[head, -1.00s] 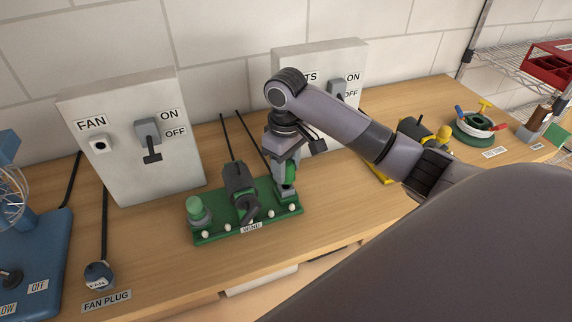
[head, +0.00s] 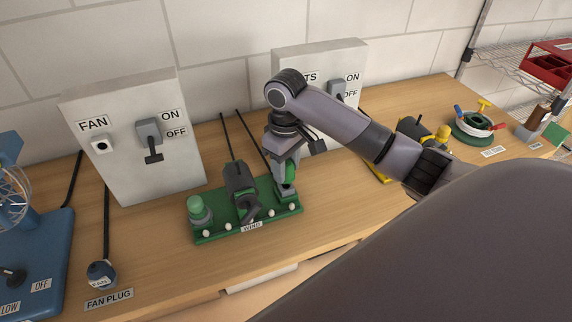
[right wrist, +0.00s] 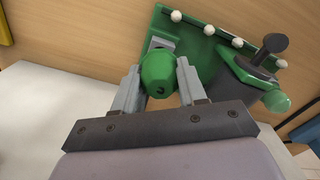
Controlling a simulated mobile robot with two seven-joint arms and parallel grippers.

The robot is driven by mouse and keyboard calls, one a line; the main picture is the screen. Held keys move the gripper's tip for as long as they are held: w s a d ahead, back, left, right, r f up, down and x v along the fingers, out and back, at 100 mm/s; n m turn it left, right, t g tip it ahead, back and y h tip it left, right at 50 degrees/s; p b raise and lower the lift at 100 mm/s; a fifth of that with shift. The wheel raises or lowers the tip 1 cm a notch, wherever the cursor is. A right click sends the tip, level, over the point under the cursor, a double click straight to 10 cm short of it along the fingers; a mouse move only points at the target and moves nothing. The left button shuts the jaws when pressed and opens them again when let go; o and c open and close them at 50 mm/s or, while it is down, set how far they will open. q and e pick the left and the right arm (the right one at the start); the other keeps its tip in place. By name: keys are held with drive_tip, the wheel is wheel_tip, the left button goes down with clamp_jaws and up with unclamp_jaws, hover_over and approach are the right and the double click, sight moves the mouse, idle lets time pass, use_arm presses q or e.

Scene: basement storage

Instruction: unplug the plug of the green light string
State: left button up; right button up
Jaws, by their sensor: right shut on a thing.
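My right gripper (head: 287,186) reaches down over the right end of a green board (head: 226,229) on the workbench. In the right wrist view its two grey fingers (right wrist: 160,84) are shut on a green plug (right wrist: 158,68), one on each side. The plug stands at a grey block (right wrist: 160,44) on the board. Whether it is fully seated there is hard to tell. In the head view the fingers partly hide the green plug (head: 291,172). My left gripper is not in view.
A dark crank device (head: 238,180) and a green knob (head: 196,207) share the board. Behind stand a FAN switch panel (head: 120,175) and another switch panel, partly behind my arm.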

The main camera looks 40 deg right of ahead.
sight(287, 163)
drive_tip(key=shift+f, duration=1.45)
idle(0.3)
drive_tip(key=o, duration=1.2)
drive_tip(key=shift+o, duration=0.2)
drive_tip(key=shift+r, duration=0.1)
wheel_tip(287, 163, up, 7)
drive_tip(key=shift+s, duration=0.1)
